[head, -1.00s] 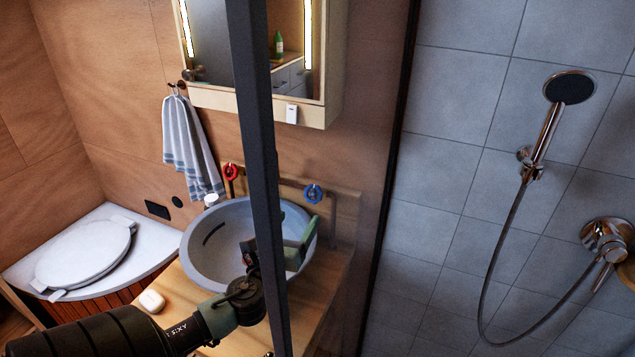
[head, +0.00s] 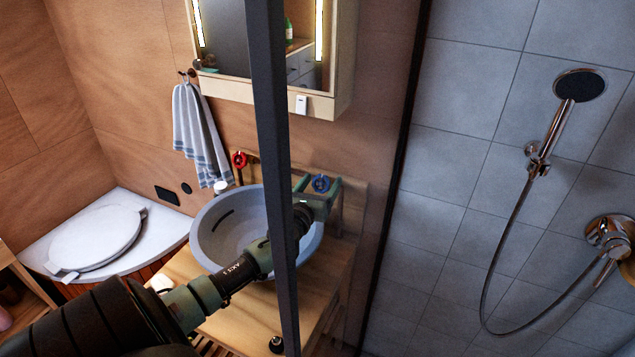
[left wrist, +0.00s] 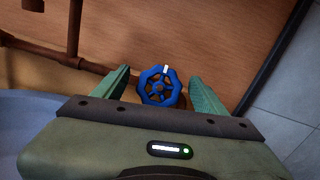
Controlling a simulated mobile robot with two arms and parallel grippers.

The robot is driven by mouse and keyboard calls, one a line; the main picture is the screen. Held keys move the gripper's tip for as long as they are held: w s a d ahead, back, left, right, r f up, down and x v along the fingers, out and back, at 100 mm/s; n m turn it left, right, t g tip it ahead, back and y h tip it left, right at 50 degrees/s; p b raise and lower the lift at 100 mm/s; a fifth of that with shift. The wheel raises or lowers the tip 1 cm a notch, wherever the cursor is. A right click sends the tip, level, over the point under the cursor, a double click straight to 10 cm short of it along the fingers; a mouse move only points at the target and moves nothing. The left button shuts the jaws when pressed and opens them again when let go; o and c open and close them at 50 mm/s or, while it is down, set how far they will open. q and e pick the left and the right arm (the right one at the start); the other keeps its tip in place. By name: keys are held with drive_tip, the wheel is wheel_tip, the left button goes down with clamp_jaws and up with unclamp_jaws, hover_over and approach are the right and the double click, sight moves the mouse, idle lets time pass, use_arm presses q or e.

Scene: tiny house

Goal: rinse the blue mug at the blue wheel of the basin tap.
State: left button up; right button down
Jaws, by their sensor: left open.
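The blue wheel (head: 321,184) of the basin tap is on the wall pipe behind the right side of the basin. My left gripper (head: 319,188) is open at the wheel. In the left wrist view, the blue wheel (left wrist: 160,87) shows between the two green fingers, with a gap on each side. I cannot tell how deep the fingers reach around it. The red wheel (head: 239,159) is at the left of the tap. The grey round basin (head: 205,237) is below my left forearm. The blue mug and my right gripper are not in view.
A dark upright post (head: 272,120) crosses the view in front of the basin. The wooden counter (head: 225,325) holds a white soap (head: 160,283). A mirror cabinet (head: 335,103) hangs above, a striped towel (head: 195,130) at left. The tiled shower is at right.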

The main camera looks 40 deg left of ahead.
use_arm(q)
drive_tip(key=shift+c, duration=0.5)
drive_tip(key=c, duration=1.3)
drive_tip(key=shift+o, duration=0.2)
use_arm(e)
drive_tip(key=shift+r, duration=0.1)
use_arm(q)
drive_tip(key=shift+n, duration=0.3)
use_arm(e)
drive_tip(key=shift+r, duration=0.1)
use_arm(q)
drive_tip(key=n+y+p, duration=0.1)
drive_tip(key=n, duration=0.1)
drive_tip(key=n+g+p, duration=0.1)
drive_tip(key=n, duration=0.2)
drive_tip(key=shift+w+r+g+y, duration=0.1)
drive_tip(key=shift+g+y, duration=0.2)
drive_tip(key=shift+y, duration=0.1)
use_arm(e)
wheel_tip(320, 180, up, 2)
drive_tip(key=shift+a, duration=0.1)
use_arm(q)
drive_tip(key=shift+n+g+y+p, duration=0.65)
drive_tip(key=shift+n+p, duration=0.25)
drive_tip(key=shift+n, duration=0.9)
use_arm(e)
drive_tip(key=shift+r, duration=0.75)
